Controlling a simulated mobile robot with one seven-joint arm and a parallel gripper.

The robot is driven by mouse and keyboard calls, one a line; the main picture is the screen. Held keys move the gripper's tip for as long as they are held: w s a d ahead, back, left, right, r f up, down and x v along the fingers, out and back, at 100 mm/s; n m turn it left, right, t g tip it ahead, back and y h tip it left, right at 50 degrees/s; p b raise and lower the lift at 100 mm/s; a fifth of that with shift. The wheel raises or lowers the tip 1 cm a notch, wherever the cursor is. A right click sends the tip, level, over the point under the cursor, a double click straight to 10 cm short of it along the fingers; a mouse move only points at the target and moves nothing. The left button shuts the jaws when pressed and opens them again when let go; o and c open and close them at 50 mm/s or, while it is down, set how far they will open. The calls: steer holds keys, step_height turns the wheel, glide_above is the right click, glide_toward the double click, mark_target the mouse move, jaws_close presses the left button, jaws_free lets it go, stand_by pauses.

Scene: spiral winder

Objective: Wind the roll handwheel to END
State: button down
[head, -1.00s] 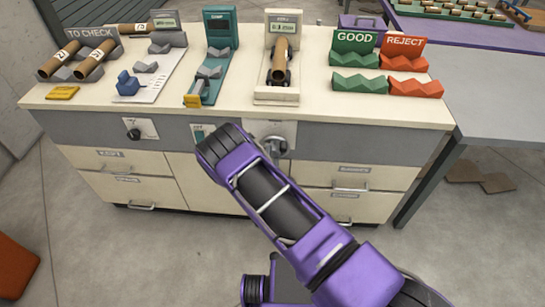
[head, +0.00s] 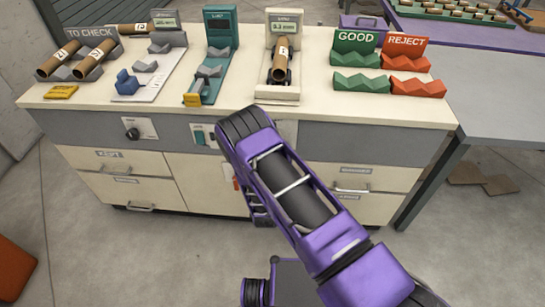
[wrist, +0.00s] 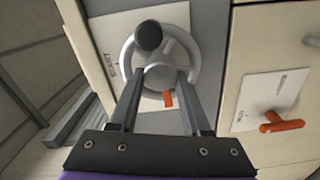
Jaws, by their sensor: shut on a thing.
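The roll handwheel (wrist: 193,50) shows in the wrist view as a grey ring on a pale plate, with a central hub (wrist: 160,76) and a dark round knob (wrist: 149,37) near the upper rim. An orange pointer (wrist: 168,99) sits just below the hub. A word that looks like START is printed on the plate left of the wheel. My gripper (wrist: 161,74) is shut on the handwheel, its fingers on either side of the hub. In the head view my arm hides the wheel and gripper. A brown roll (head: 281,60) with a white label lies in the display stand's cradle above.
An orange lever (wrist: 283,122) on a pale plate is right of the wheel in the wrist view. The bench top (head: 150,105) bears a TO CHECK rack (head: 90,38), several gauges, and green GOOD (head: 362,82) and red REJECT (head: 415,88) racks. Drawers (head: 125,190) are below.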

steer(key=shift+m, duration=0.3)
steer(key=shift+c, duration=1.8)
jaws_free()
steer(key=s, duration=1.7)
steer(key=shift+s+a, duration=0.3)
